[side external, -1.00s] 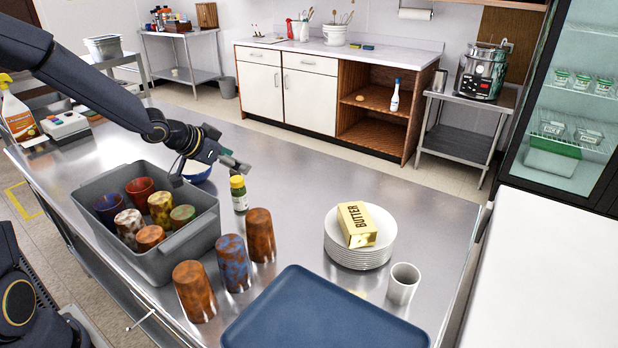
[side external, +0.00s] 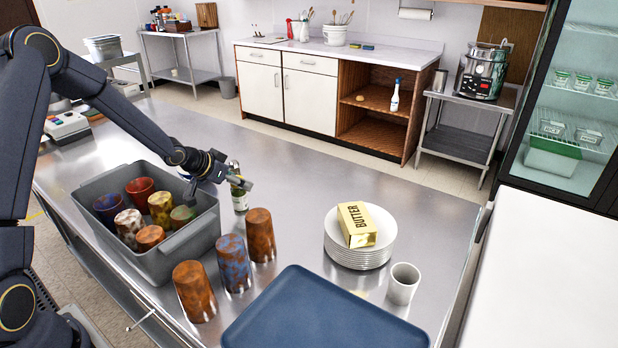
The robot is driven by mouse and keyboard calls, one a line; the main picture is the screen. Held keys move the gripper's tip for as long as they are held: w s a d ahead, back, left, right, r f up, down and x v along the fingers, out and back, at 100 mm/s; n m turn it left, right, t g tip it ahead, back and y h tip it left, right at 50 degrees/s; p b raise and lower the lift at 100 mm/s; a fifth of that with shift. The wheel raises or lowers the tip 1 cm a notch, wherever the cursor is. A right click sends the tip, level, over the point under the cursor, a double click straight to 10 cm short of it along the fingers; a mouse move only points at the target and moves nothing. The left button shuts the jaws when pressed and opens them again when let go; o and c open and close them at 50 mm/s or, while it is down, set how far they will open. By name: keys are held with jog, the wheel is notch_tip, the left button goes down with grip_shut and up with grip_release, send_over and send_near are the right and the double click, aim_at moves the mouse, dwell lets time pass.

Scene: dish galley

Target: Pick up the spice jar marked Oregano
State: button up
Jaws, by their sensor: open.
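A small spice jar (side external: 240,200) stands upright on the steel counter, right of the grey bin. Its label is too small to read, so I cannot tell whether it says Oregano. My gripper (side external: 241,175) is open at the height of the jar's upper part. Its fingers cover the cap and upper body in this view. I cannot tell whether the jar is between the fingers or just behind them, or whether they touch it.
The grey bin (side external: 178,250) with several patterned cups is close on the left. Several upside-down tumblers (side external: 260,235) stand just in front of the jar. A plate stack (side external: 352,256) with a butter box (side external: 357,225), a white cup (side external: 403,284) and a blue tray (side external: 325,315) lie to the right.

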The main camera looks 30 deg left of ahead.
grip_shut()
dwell(0.5)
